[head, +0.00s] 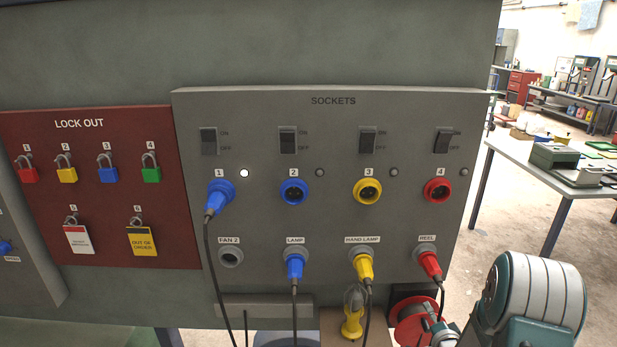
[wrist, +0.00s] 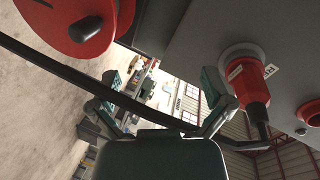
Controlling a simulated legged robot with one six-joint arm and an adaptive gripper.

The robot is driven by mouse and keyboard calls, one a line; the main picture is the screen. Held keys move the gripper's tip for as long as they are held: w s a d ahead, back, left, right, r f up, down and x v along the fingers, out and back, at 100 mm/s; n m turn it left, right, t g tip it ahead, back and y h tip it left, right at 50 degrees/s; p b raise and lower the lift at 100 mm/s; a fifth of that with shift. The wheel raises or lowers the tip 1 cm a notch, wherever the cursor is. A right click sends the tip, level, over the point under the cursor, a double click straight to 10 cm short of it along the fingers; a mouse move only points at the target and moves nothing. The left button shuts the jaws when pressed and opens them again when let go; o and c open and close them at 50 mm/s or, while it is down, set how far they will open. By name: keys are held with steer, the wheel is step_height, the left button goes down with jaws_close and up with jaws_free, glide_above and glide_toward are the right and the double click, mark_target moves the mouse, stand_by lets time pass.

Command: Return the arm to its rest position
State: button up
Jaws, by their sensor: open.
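My gripper (wrist: 162,85) is open in the wrist view, its two teal fingers spread apart with no object clearly held between them. A black cable (wrist: 60,62) crosses the view close to the fingers; whether it touches them I cannot tell. A red plug (wrist: 248,85) hangs beside the right finger, in its holder on the grey panel. In the head view part of my arm (head: 530,290) shows at the lower right, near the red REEL plug (head: 429,264). The fingers are not clear in that view.
The grey sockets panel (head: 330,215) fills the middle. A blue plug (head: 217,198) sits in socket 1, and the light beside it is lit. Cables hang below the panel. A red cable reel (head: 408,318) stands near my arm. A table (head: 510,160) stands at right, with open floor around it.

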steer(key=s+a+r+n+g+h, duration=0.1)
steer(key=s+a+r+n+g, duration=0.25)
steer(key=r, duration=0.65)
steer(key=s+a+r+n+g, duration=0.25)
steer(key=s+a+r, duration=0.25)
steer(key=r, duration=0.5)
steer(key=s+a+r+n+g, duration=0.1)
steer(key=s+a+n, duration=0.1)
steer(key=s, duration=0.5)
steer(key=s+a+r+n+g+y, duration=0.1)
steer(key=s+a, duration=0.3)
steer(key=s, duration=0.4)
steer(key=s+a+r+n+g, duration=0.1)
steer(key=s+a+r+n, duration=0.2)
steer(key=s, duration=0.5)
steer(key=shift+s+a+r+n+g+y, duration=0.2)
steer(key=shift+s+a+n+g+y, duration=0.1)
steer(key=shift+n, duration=0.3)
